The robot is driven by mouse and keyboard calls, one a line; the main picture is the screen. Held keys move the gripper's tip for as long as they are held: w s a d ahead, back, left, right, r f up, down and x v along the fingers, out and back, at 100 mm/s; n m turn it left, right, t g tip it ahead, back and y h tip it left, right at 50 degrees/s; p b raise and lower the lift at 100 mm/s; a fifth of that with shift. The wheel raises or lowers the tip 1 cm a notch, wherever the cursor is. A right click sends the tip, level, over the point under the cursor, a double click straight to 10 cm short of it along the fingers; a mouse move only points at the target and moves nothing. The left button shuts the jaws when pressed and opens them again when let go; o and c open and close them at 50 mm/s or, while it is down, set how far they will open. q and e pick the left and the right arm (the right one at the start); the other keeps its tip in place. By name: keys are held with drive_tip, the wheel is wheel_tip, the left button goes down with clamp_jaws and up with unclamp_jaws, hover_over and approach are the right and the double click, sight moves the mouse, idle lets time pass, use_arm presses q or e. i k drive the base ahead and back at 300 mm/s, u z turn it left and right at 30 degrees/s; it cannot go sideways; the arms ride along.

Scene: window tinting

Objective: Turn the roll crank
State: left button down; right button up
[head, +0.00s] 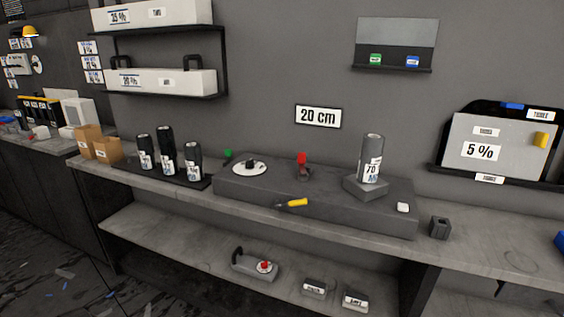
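A long dark grey block (320,197) lies on the workbench. Near the middle stands a small dark fitting with a red top (302,160). A green knob (228,153) shows at the block's back left. I cannot tell which of these is the roll crank. Neither of my grippers is in view.
A yellow-handled tool (296,203) lies at the block's front edge. Several dark rolls stand on a mat (183,181) to the left. A small dark holder (440,227) stands at right. The workbench (490,240) is mostly clear there. A lower shelf (190,250) holds small items.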

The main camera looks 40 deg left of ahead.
sight(303, 175)
drive_tip(key=u, duration=0.45)
drive_tip(key=i, duration=1.15)
drive_tip(key=u, duration=0.3)
